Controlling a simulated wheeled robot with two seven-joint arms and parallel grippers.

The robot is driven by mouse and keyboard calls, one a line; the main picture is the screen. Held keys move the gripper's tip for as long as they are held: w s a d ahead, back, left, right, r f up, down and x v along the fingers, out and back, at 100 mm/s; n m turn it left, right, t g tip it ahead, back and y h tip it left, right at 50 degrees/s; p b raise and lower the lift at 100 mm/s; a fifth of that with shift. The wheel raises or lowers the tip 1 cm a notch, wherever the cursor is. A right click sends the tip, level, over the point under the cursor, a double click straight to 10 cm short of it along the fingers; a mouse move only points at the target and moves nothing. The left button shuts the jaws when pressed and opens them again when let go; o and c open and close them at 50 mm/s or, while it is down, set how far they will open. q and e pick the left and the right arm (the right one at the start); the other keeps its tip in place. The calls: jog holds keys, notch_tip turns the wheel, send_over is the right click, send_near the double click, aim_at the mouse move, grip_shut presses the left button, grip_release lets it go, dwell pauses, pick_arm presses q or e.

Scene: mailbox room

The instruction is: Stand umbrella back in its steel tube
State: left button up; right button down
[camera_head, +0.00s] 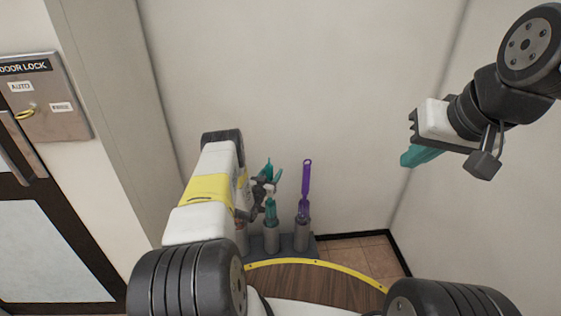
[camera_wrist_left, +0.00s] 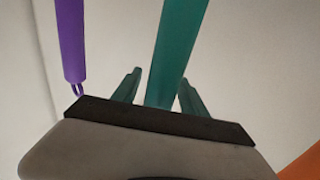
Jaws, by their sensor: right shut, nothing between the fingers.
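A teal umbrella (camera_head: 271,212) stands roughly upright at the middle steel tube (camera_head: 272,238), and its lower end appears to be inside. Its upper part is partly hidden by my left gripper (camera_head: 267,178). In the left wrist view the teal umbrella (camera_wrist_left: 176,50) passes between the spread fingers of my left gripper (camera_wrist_left: 160,85), with a visible gap on its left side. Contact on the right side is unclear. My right gripper (camera_head: 408,160) is shut and empty, high at the right, well away from the tubes.
The left tube (camera_head: 241,238) is partly hidden by my arm. A wall is close behind. A door-lock panel (camera_head: 45,100) is at the left.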

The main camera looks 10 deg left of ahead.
pick_arm(q)
jog(key=shift+s, duration=0.1)
jog(key=s+a, duration=0.1)
jog(key=s, duration=0.6)
jog(key=shift+s+a, duration=0.2)
dwell(0.6)
